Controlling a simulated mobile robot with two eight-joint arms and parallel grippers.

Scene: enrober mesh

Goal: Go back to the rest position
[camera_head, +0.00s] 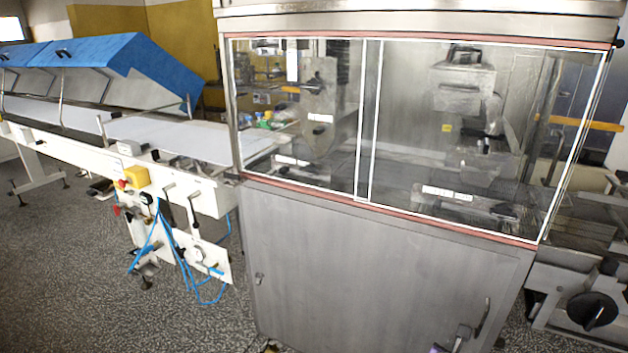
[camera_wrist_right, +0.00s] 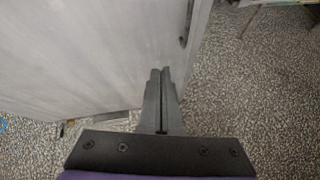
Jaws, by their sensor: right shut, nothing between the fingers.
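My right gripper (camera_wrist_right: 160,72) is shut with nothing between its fingers. In the right wrist view its two dark fingers lie side by side, in front of the grey metal cabinet of the enrober (camera_wrist_right: 80,50). In the head view only a small part of my right gripper (camera_head: 462,334) shows at the bottom edge, in front of the cabinet's lower right door area. The enrober (camera_head: 370,270) stands upright with clear windows above its grey metal front. I cannot tell how far the fingers are from the metal. My left gripper is in neither view.
A white conveyor (camera_head: 75,140) with blue covers (camera_head: 130,55) runs to the left, with blue cables (camera_head: 185,265) hanging below. A door handle (camera_head: 483,317) is near my right gripper. A black knob (camera_head: 592,310) is at the far right. Speckled floor (camera_head: 80,290) is open at left.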

